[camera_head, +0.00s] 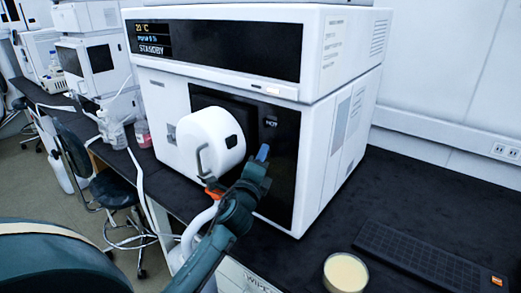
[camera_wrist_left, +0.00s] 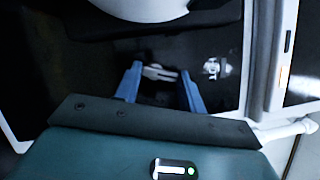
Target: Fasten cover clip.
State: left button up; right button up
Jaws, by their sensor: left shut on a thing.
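The white round cover (camera_head: 208,140) with a grey handle sticks out from the instrument's dark front panel. In the left wrist view the cover's white edge (camera_wrist_left: 140,8) shows at the top. My left gripper (camera_head: 263,153) is in front of the dark panel, just right of the cover, with a blue fingertip visible. In the left wrist view, the blue fingers of my left gripper (camera_wrist_left: 160,75) are on either side of a small pale metal piece, apparently the cover clip (camera_wrist_left: 158,73). Whether the clip is latched cannot be told. The right gripper is out of view.
The white instrument (camera_head: 220,82) stands on a black bench (camera_head: 385,205). A dish with pale yellow contents (camera_head: 345,272) and a dark keyboard-like panel (camera_head: 430,255) lie at the right. Bottles (camera_head: 112,130) stand left of the instrument. The bench right of it is mostly clear.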

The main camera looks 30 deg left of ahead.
pick_arm(q)
jog(key=n+p, duration=0.2)
jog(key=n+g+p, duration=0.1)
jog(key=shift+a+r+n, duration=0.1)
jog(key=shift+r+n, duration=0.15)
jog(key=shift+n, duration=0.05)
jog(key=shift+f+p, duration=0.1)
jog(key=shift+p, duration=0.3)
jog(key=o, duration=1)
jog(key=v, duration=0.4)
jog(key=b+v, duration=0.1)
jog(key=v, duration=0.3)
jog(key=b+v, duration=0.1)
jog(key=v, duration=0.4)
jog(key=shift+s+r, duration=0.1)
jog(key=shift+r, duration=0.2)
